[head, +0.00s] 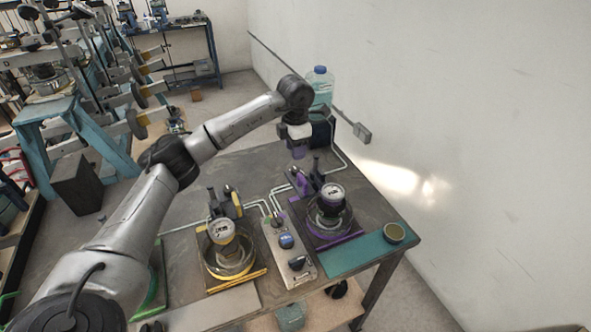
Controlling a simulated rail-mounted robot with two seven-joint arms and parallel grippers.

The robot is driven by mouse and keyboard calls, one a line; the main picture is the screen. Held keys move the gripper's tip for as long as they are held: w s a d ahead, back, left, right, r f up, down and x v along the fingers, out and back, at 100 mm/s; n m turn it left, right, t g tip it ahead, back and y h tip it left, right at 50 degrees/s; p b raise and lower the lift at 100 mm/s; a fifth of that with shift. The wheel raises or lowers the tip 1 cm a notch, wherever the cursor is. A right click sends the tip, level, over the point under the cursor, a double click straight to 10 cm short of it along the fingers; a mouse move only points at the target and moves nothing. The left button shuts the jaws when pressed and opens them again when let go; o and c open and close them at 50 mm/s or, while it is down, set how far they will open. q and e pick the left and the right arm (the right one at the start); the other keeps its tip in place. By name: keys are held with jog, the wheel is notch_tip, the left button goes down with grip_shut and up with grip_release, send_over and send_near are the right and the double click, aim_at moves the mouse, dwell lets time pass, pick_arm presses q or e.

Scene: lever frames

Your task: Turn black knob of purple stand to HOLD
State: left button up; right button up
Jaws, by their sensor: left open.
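The purple stand (335,239) is on the right part of the dark table. It carries a round gauge (333,191) with a white face and a glass bowl. Purple and black upright parts (303,183) rise at its back left. I cannot tell which black part is the knob, and no HOLD mark is readable. My left gripper (299,150) is open, pointing down above and behind these upright parts, apparently apart from them. Its fingers are small and partly blurred into the background. My right gripper is not in view.
A yellow stand (237,286) with a similar gauge is to the left. Between the stands is a metal panel (277,237) with a blue knob and a black knob. A teal mat (345,262) holds a small round cup (394,233). A bottle (319,88) stands behind; a wall is right.

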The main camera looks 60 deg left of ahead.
aim_at(295, 169)
pick_arm(q)
notch_tip(295, 169, down, 8)
jog(key=shift+r+b, duration=0.25)
jog(key=shift+b, duration=0.3)
jog(key=shift+c, duration=0.5)
